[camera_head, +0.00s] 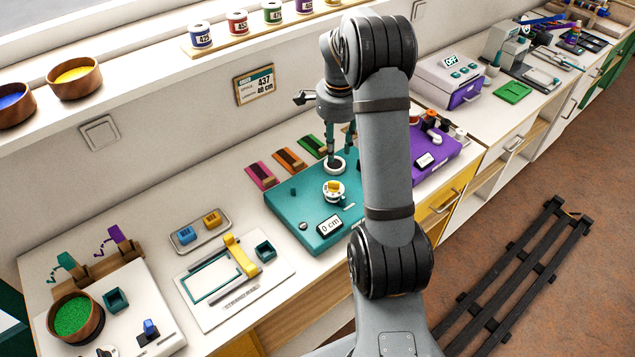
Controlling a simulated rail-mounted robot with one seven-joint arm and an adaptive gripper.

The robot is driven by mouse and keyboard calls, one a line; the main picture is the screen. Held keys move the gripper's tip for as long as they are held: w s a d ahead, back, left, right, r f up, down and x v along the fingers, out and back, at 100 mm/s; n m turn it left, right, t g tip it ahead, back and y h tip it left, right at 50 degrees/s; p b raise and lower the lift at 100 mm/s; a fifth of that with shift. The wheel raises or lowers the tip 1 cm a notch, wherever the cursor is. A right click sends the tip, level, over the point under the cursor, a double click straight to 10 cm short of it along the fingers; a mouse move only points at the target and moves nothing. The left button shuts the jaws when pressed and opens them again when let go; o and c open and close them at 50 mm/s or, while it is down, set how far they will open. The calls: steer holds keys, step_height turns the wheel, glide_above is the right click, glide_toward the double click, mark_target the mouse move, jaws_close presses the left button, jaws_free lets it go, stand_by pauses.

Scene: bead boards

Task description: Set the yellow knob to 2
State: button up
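The yellow knob (334,186) sits on a white round dial on top of the teal box (286,204). The marks around the dial are too small to read, so I cannot tell its setting. My gripper (341,155) points down over the rear part of the teal box, behind the yellow knob and apart from it. Its two fingers look spread, with nothing seen between them. A white ring with a dark centre (332,166) lies just below the fingers. My arm hides the right part of the box.
A display reading "0 cm" (329,226) is on the box front. A purple box (433,150) stands right, partly behind my arm. A white board with a yellow slider (240,255) lies left. The wall rises close behind.

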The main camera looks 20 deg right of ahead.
mark_target(334, 183)
steer(key=f+m, duration=0.2)
steer(key=f, duration=0.1)
steer(key=s+f+m+p, duration=0.1)
steer(key=f+m, duration=0.2)
steer(key=f, duration=0.1)
steer(key=s+a+f+m, duration=0.1)
steer(key=f+m, duration=0.1)
steer(key=f, duration=0.1)
steer(key=shift+a+f+m+g, duration=0.1)
steer(key=shift+f+m+g, duration=0.1)
steer(key=shift+m+g, duration=0.2)
steer(key=c, duration=0.3)
steer(key=c, duration=0.4)
jaws_close()
